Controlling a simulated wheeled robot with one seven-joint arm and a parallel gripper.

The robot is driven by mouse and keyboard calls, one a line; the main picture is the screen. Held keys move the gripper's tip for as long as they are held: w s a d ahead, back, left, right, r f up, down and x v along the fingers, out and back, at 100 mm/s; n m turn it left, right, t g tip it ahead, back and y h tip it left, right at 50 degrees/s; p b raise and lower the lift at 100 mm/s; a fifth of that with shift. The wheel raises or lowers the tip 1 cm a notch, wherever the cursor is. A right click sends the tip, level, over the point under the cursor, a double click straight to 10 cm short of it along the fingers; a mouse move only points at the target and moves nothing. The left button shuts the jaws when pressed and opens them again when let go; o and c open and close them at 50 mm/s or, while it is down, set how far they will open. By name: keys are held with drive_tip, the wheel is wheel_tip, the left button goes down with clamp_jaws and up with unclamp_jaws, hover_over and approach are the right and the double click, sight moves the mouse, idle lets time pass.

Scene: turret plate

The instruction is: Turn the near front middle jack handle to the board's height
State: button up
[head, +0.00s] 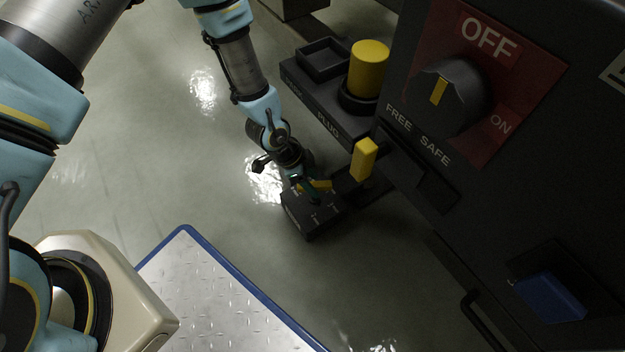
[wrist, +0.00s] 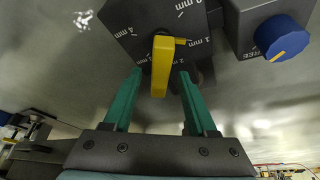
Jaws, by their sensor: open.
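The jack handle is a yellow bar on a dark block with white millimetre marks. In the wrist view the handle (wrist: 160,68) points toward my gripper, and its top bends toward a mark on the right. My gripper (wrist: 158,72) is open, with one green finger on each side of the handle and visible gaps between. In the head view my gripper (head: 308,184) is at the dark block (head: 312,218), partly covering the yellow handle (head: 321,186). No board is identifiable.
A blue knob (wrist: 281,37) with a yellow line is right of the dial. A dark panel with an OFF/ON knob (head: 447,97), a yellow lever (head: 364,160) and a yellow cylinder (head: 369,68) crowds the right. A blue-edged metal plate (head: 215,300) lies in front; open floor is left.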

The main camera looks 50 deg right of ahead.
drive_tip(key=p+v, duration=0.3)
drive_tip(key=v, duration=0.7)
drive_tip(key=shift+r, duration=0.25)
drive_tip(key=shift+w, duration=0.25)
drive_tip(key=w+a+r+n+t+y, duration=0.1)
drive_tip(key=w+a+r+n, duration=0.4)
drive_tip(key=w, duration=0.3)
drive_tip(key=w+a+r+n+t, duration=0.2)
drive_tip(key=w+a+r+n, duration=0.1)
drive_tip(key=w+a+r, duration=0.4)
drive_tip(key=w+a+r+n+t+y, duration=0.1)
drive_tip(key=w+a+r+n, duration=0.35)
drive_tip(key=w, duration=0.45)
drive_tip(key=a+r+n, duration=0.7)
drive_tip(key=a, duration=0.4)
drive_tip(key=a+r+n, duration=0.7)
drive_tip(key=a, duration=0.4)
wheel_tip(320, 180, up, 35)
drive_tip(key=s+p, duration=0.1)
drive_tip(key=p, duration=3.4)
drive_tip(key=shift+r+t+y+p, duration=0.15)
drive_tip(key=shift+t+y+p, duration=0.25)
